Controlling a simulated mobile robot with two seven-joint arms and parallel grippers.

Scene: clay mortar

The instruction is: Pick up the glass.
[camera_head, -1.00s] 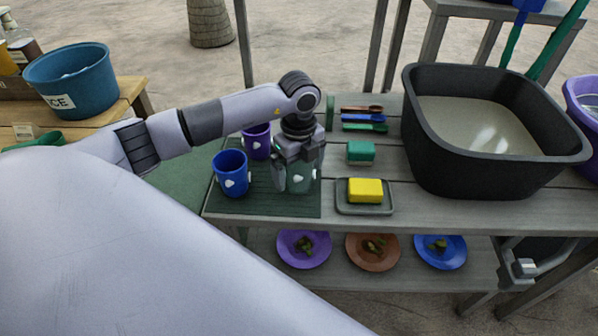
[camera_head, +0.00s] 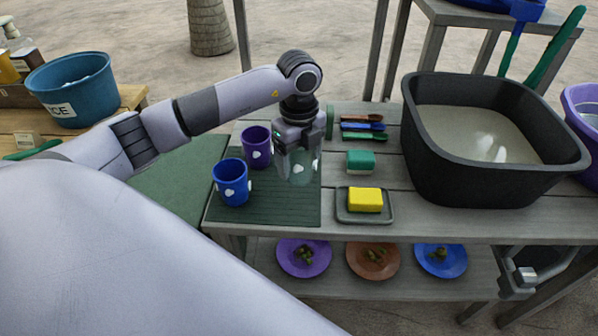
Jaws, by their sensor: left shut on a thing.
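A clear glass (camera_head: 301,172) with a small white mark is at the right side of the dark green mat (camera_head: 270,211) on the grey table. My left gripper (camera_head: 297,152) points down from above and is shut on the glass, with its fingers around the upper part. It partly hides the glass. The glass seems slightly raised, but I cannot tell clearly whether its base is off the mat.
A blue mug (camera_head: 231,183) and a purple mug (camera_head: 257,147) stand left of the glass. A yellow sponge (camera_head: 365,199) on a dish (camera_head: 365,217), a green sponge (camera_head: 360,161) and spoons (camera_head: 362,127) lie to the right. A large black basin (camera_head: 494,182) stands further right.

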